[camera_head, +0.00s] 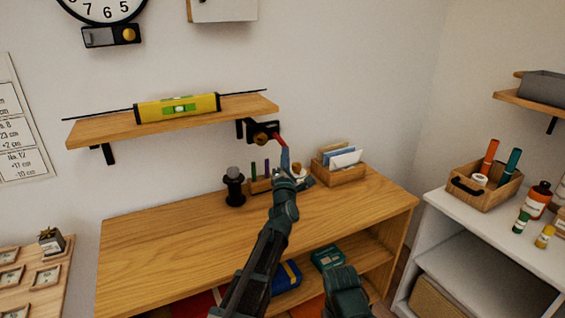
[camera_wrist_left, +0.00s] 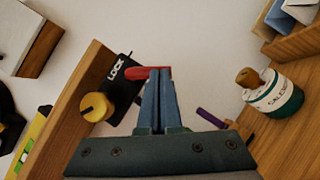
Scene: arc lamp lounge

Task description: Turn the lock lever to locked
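The lock (camera_head: 262,131) is a black plate with a brass knob and a red lever (camera_head: 279,139), mounted by the right end of the wall shelf. In the left wrist view, the lock plate (camera_wrist_left: 121,73) carries the white word LOCK, beside the brass knob (camera_wrist_left: 96,106). The red lever (camera_wrist_left: 136,73) points right, across the fingertips. My left gripper (camera_head: 284,152) is at the lever's free end; its fingers (camera_wrist_left: 159,72) are together at the tips, at or touching the lever. The lever does not appear clamped between them.
The wooden shelf (camera_head: 88,131) holds a yellow spirit level (camera_head: 178,107). A white cabinet (camera_head: 497,220) stands at right.

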